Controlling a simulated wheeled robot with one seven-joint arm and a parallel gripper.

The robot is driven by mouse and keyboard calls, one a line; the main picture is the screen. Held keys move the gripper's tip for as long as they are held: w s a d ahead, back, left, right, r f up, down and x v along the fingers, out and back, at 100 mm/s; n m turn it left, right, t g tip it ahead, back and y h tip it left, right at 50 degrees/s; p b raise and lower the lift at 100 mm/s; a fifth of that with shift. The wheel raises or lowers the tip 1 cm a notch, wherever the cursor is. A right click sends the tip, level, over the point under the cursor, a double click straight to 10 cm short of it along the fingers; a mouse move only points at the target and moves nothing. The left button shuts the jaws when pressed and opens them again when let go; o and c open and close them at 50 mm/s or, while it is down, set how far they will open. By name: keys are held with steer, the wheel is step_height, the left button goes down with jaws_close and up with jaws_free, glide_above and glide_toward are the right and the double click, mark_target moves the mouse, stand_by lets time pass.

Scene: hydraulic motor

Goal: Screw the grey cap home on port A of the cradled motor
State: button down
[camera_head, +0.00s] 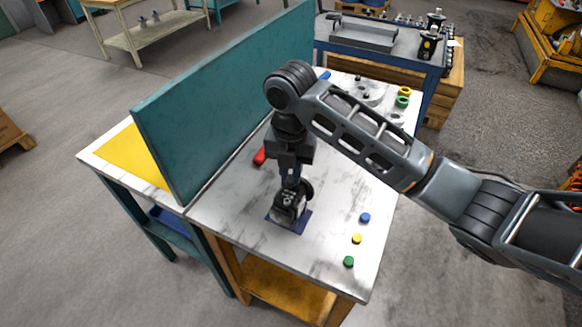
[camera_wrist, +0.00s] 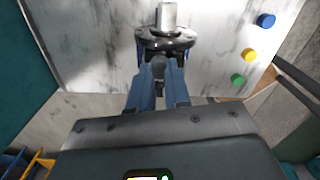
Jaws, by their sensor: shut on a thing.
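The dark motor (camera_head: 291,202) sits in a blue cradle (camera_head: 304,224) on the marbled tabletop. In the wrist view, the motor's dark flange (camera_wrist: 185,42) and pale shaft (camera_wrist: 169,16) show at the top, just beyond my fingers. My gripper (camera_head: 290,180) points down, directly over the motor. In the wrist view, its blue fingers (camera_wrist: 159,78) are shut on a small grey piece, the grey cap (camera_wrist: 158,64), at the near side of the motor. The fingers hide most of the cap. Port A is hidden, and I cannot tell how deep the cap sits.
Blue (camera_head: 365,217), yellow (camera_head: 356,238) and green (camera_head: 349,261) caps lie loose at the right front. A red item (camera_head: 259,156) lies left of my arm. A tall teal panel (camera_head: 220,95) walls the left side.

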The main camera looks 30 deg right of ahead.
steer(key=shift+r+m+p, duration=0.1)
steer(key=shift+m+p, duration=0.2)
steer(key=shift+p, duration=0.1)
steer(key=shift+a+f+m, duration=0.1)
steer(key=shift+f+m, duration=0.1)
steer(key=shift+m, duration=1.8)
steer(key=c, duration=1.2)
jaws_free()
steer(key=shift+r, duration=0.1)
